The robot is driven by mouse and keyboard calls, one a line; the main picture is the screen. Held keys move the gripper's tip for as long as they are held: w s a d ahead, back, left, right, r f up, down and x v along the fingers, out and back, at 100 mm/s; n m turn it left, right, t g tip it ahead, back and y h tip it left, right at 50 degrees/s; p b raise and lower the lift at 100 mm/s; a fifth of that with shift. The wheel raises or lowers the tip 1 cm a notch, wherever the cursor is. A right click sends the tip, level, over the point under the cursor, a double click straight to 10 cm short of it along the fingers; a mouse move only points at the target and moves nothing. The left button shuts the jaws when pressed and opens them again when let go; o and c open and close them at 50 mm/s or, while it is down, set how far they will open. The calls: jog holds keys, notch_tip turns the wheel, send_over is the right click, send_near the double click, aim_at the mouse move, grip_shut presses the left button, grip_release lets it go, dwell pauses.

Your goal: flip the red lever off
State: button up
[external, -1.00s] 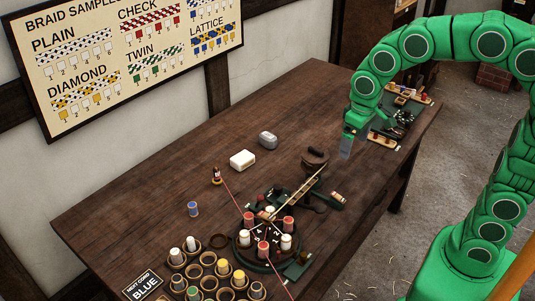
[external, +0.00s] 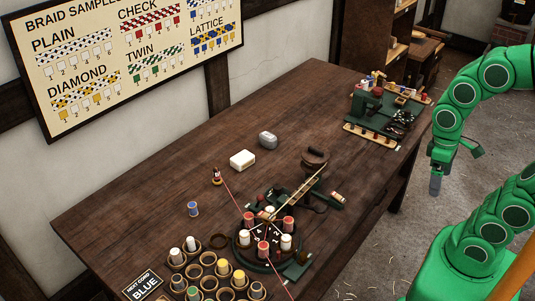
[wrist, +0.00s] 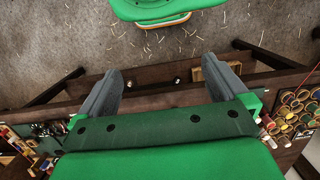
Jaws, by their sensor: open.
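I cannot make out a red lever for certain in either view. A round braiding machine (external: 265,243) with red and white bobbins stands at the table's front, with a dark green arm behind it. A second, dark green machine (external: 376,112) stands at the table's far end; small red parts show on it, too small to tell as a lever. My gripper (external: 436,186) hangs to the right of the table, over the floor, away from both machines. In the wrist view my gripper (wrist: 162,88) has its two fingers wide apart with nothing between them.
The wooden table (external: 150,207) is bare in its left middle. A white block (external: 242,160), a grey rounded item (external: 268,140) and a dark lidded pot (external: 315,158) stand midway. Cups with spools (external: 208,258) fill the front. A blue spool (external: 193,209) stands alone.

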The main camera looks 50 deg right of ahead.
jog(key=shift+s, duration=0.1)
jog(key=shift+r, duration=0.1)
jog(key=c, duration=0.5)
jog(key=shift+r, duration=0.4)
jog(key=shift+c, duration=1.1)
notch_tip(320, 180, up, 4)
jog(key=shift+r, duration=0.1)
jog(key=c, duration=1)
jog(key=w+n, duration=0.1)
jog(key=w, duration=0.2)
jog(key=w+n+t, duration=0.1)
jog(key=w, duration=0.3)
jog(key=w+a+n, duration=0.1)
jog(key=w, duration=0.2)
jog(key=shift+w+r+h, duration=0.15)
jog(key=shift+r+h, duration=0.25)
grip_shut()
jog(key=w+a+n+t, duration=0.2)
jog(key=w+a+n, duration=0.3)
jog(key=w, duration=0.5)
jog(key=w+a+f+n+t, duration=0.1)
jog(key=w+a+n+t, duration=0.15)
jog(key=w+a, duration=0.65)
jog(key=w+a+n+t, duration=0.1)
jog(key=w+a+n, duration=0.4)
jog(key=w, duration=0.6)
notch_tip(320, 180, down, 16)
jog(key=shift+f, duration=0.2)
